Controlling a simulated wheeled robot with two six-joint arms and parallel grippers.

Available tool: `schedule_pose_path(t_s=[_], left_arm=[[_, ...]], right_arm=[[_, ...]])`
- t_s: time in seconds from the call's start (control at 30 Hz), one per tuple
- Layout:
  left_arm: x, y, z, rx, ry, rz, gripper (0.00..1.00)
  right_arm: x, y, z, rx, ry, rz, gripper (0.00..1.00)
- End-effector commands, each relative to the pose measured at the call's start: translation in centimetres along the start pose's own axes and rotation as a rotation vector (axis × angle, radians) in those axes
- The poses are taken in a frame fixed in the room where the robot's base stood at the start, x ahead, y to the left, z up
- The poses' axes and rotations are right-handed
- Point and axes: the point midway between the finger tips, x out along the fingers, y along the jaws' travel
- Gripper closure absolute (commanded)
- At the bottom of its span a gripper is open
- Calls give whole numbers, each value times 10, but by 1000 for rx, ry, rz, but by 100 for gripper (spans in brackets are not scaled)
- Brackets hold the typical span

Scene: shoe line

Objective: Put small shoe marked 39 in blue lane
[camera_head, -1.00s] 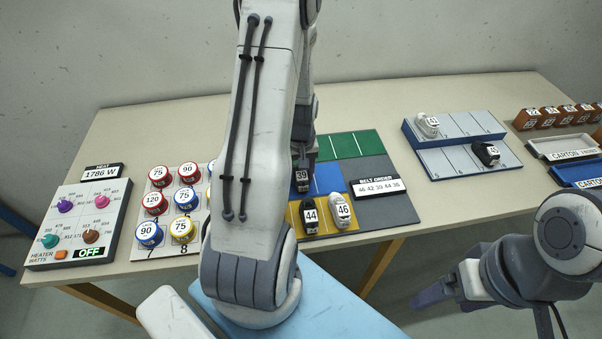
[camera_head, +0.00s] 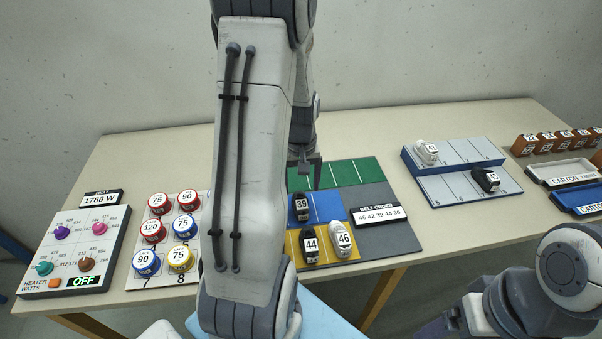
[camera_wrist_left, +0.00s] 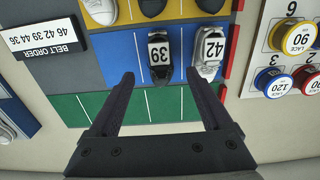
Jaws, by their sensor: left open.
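The small black shoe marked 39 (camera_head: 300,207) rests on the blue lane (camera_head: 328,207) of the lane board. In the left wrist view the shoe 39 (camera_wrist_left: 160,62) lies on blue, beside a light shoe marked 42 (camera_wrist_left: 208,54). My left gripper (camera_head: 305,172) is open and empty, over the green lane side of the board in the head view. In the left wrist view its fingertips (camera_wrist_left: 160,77) spread to either side of the shoe in the picture, apart from it. My arm hides shoe 42 in the head view. My right gripper (camera_head: 437,326) is partly cut off at the bottom right.
Shoes 44 (camera_head: 310,245) and 46 (camera_head: 342,239) stand on the yellow lane (camera_head: 325,259). The green lane (camera_head: 345,172) is bare. A belt order sign (camera_head: 385,215) lies on the grey part. A stepped shoe rack (camera_head: 455,152) stands to the right, and numbered lace spools (camera_head: 153,230) to the left.

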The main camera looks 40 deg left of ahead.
Motion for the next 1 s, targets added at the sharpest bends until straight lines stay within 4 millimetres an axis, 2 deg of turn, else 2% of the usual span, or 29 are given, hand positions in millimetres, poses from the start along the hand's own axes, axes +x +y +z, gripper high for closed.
schedule_pose_path(t_s=[0.1, 0.23, 0.5, 0.57, 0.63, 0.67, 0.77, 0.8, 0.87, 0.9, 1.0], left_arm=[[-23, 0, -1, 0, 5, 2, 17], [-39, 0, -1, 0, 3, 1, 17], [-47, 1, 0, 2, -1, 0, 17], [-49, 5, 4, 21, 0, 1, 17], [-54, 19, 15, 78, 2, 4, 17], [-57, 28, 23, 116, 3, 6, 17], [-72, 64, 64, 302, 9, 18, 17], [-78, 79, 86, 396, 10, 24, 17], [-87, 96, 123, 543, 11, 33, 17], [-92, 105, 148, 642, 11, 39, 17], [-103, 114, 209, 884, 8, 55, 17]], right_arm=[[1, 0, 0, 0, 0, 0, 17], [2, 0, 0, 0, 0, 0, 17], [2, 0, 0, 0, 0, 0, 17], [2, 0, 0, 0, 0, 0, 17], [2, 0, 0, 0, 0, 0, 17], [2, 0, 0, 0, 0, 0, 17], [2, 0, 0, 0, 0, 0, 17], [2, 0, 0, 0, 0, 0, 17], [2, 0, 0, 0, 0, 0, 17], [2, 0, 0, 0, 0, 0, 17], [2, 0, 0, 0, 0, 0, 17]])
